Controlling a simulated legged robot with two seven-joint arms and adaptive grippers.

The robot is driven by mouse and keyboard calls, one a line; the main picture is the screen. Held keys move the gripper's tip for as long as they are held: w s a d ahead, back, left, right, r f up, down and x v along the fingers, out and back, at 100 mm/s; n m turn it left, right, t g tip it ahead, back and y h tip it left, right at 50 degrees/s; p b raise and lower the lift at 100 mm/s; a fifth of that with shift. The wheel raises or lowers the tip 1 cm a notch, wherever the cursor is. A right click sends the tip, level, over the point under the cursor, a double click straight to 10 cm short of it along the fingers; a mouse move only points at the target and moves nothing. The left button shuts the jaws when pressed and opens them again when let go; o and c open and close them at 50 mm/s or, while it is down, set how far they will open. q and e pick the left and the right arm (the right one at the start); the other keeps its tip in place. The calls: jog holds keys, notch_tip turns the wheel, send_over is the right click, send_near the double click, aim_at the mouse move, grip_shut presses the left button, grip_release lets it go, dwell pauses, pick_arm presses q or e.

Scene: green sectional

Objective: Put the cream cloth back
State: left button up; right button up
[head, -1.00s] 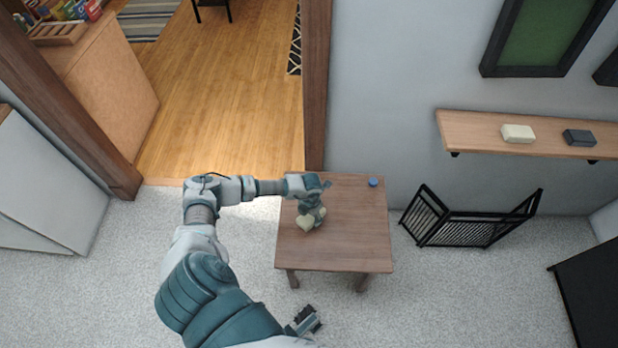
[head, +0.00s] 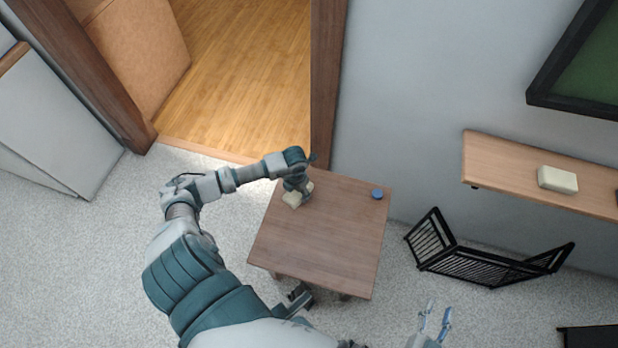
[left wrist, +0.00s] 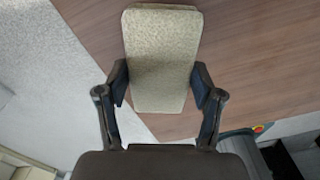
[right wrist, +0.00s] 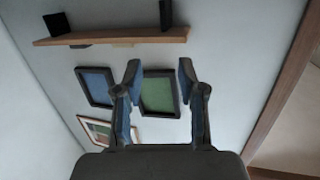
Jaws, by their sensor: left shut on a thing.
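The cream cloth (head: 291,200) is a folded pad over the back-left part of the small wooden table (head: 325,240). My left gripper (head: 300,188) is shut on it from above. In the left wrist view the cloth (left wrist: 160,50) sits between the two fingers (left wrist: 160,88), over the tabletop and near its edge. I cannot tell whether it touches the table. My right gripper (head: 436,318) is open and empty at the bottom of the head view, right of the table. The right wrist view also shows its fingers (right wrist: 159,76) spread apart.
A wooden wall shelf (head: 510,171) holds another cream block (head: 557,180). A black folding rack (head: 475,265) stands on the carpet by the wall. The table's front and middle are clear.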

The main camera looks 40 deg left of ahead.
pick_arm(q)
jog(key=w, duration=0.2)
jog(key=w+a+b, duration=0.1)
jog(key=w, duration=0.1)
jog(key=w+a+f+b, duration=0.1)
jog(key=w, duration=0.2)
jog(key=shift+a, duration=0.25)
jog(key=shift+w, duration=0.15)
notch_tip(320, 180, down, 3)
jog(key=shift+b, duration=0.7)
jog(key=shift+a+f, duration=0.15)
jog(key=shift+f, duration=0.05)
jog(key=shift+a, duration=0.1)
jog(key=o, duration=1)
jog(key=shift+r, duration=0.1)
pick_arm(e)
notch_tip(320, 180, up, 8)
jog(key=s+t+y, duration=0.1)
jog(key=t, duration=0.6)
jog(key=shift+r+m, duration=0.25)
jog(key=shift+m, duration=0.15)
jog(key=shift+s, duration=0.1)
